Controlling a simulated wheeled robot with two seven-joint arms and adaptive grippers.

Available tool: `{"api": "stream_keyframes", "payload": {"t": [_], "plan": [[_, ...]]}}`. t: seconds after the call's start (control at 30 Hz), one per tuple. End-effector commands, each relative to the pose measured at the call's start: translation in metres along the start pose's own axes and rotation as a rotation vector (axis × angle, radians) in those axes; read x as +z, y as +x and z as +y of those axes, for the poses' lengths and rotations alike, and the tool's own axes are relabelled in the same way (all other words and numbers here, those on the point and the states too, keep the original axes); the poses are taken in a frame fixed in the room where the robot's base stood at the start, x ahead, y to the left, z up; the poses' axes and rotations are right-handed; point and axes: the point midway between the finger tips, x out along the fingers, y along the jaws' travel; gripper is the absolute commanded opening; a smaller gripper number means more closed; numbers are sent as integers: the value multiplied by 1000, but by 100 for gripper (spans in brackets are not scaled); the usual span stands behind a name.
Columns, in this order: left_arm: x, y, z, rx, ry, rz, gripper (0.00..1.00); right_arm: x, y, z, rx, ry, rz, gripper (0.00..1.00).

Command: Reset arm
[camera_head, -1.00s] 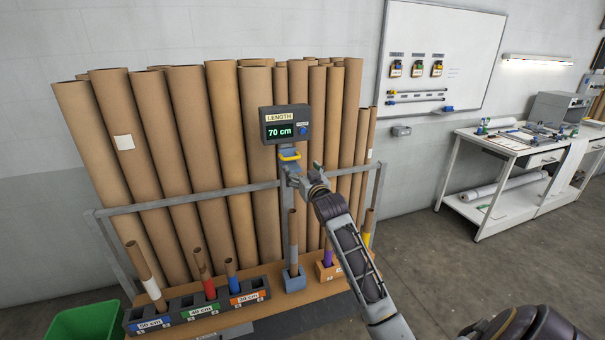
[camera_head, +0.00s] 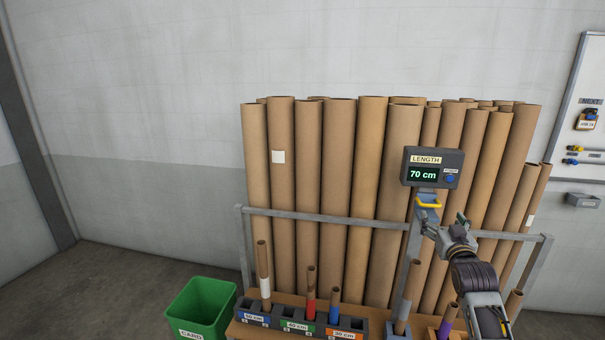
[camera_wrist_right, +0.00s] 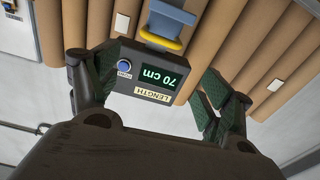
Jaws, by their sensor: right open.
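My right arm comes in at the lower right of the head view. Its gripper (camera_head: 444,221) is open and empty, just below and to the right of the length display box (camera_head: 433,168). The box is dark grey, reads 70 cm and has a blue button. A blue part with a yellow loop (camera_head: 428,203) hangs under it. In the right wrist view the display box (camera_wrist_right: 150,76) appears upside down between the two spread fingers, with the yellow loop (camera_wrist_right: 160,38) above it. My left gripper is not in view.
Tall cardboard tubes (camera_head: 340,190) stand behind a grey rail (camera_head: 320,217). Short tubes stand in a labelled holder (camera_head: 270,322) and a grey-blue block holder (camera_head: 397,330) on the bench. A green bin (camera_head: 203,305) is at lower left. Floor on the left is clear.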

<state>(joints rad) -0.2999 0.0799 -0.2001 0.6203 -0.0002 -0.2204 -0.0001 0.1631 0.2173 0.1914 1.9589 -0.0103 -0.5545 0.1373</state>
Motion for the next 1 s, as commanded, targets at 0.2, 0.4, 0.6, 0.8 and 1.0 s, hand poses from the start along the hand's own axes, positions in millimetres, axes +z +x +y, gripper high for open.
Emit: {"api": "stream_keyframes", "payload": {"t": [0.2, 0.4, 0.6, 0.8, 1.0], "plan": [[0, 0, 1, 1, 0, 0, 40, 23, 11, 2, -2, -37, 3, 80], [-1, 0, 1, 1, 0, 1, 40, 78, 26, 1, -9, -65, -57, 80], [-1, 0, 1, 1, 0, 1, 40, 153, 36, -8, -29, -92, -148, 80], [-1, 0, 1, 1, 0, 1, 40, 236, 34, -21, -56, -114, -251, 80], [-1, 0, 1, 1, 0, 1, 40, 325, 15, -35, -88, -136, -369, 80]]}}
